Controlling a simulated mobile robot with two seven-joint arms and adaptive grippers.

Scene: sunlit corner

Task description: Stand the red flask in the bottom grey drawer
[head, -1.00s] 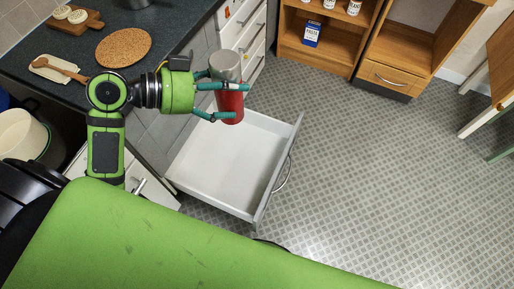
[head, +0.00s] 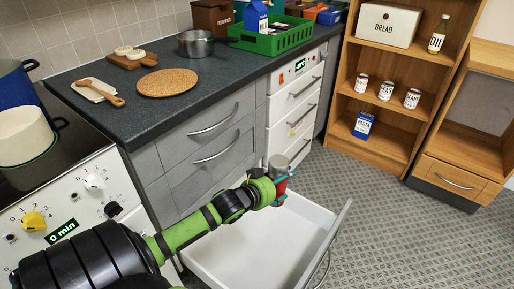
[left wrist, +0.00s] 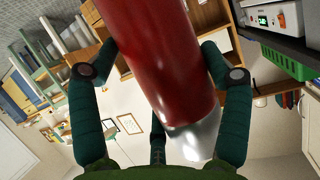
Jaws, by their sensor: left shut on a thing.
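The red flask (head: 281,188) with a silver-grey cap shows small in the head view, at the far part of the open drawer. It fills the middle of the left wrist view (left wrist: 160,60). My left gripper (head: 284,181) is shut on it, with teal fingers on both sides of its body. The bottom grey drawer (head: 262,252) is pulled out, white and empty inside, with a grey front on the right. My arm hides part of its near side and rear. I cannot tell the flask's height above the drawer floor. My right gripper is not in view.
The dark worktop (head: 130,118) holds a cork mat (head: 167,82), a pot (head: 196,43) and a green crate (head: 272,40). Closed grey drawers (head: 212,140) are below it. A cooker (head: 75,210) is at left, a wooden shelf (head: 385,75) at back right. The floor right of the drawer is clear.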

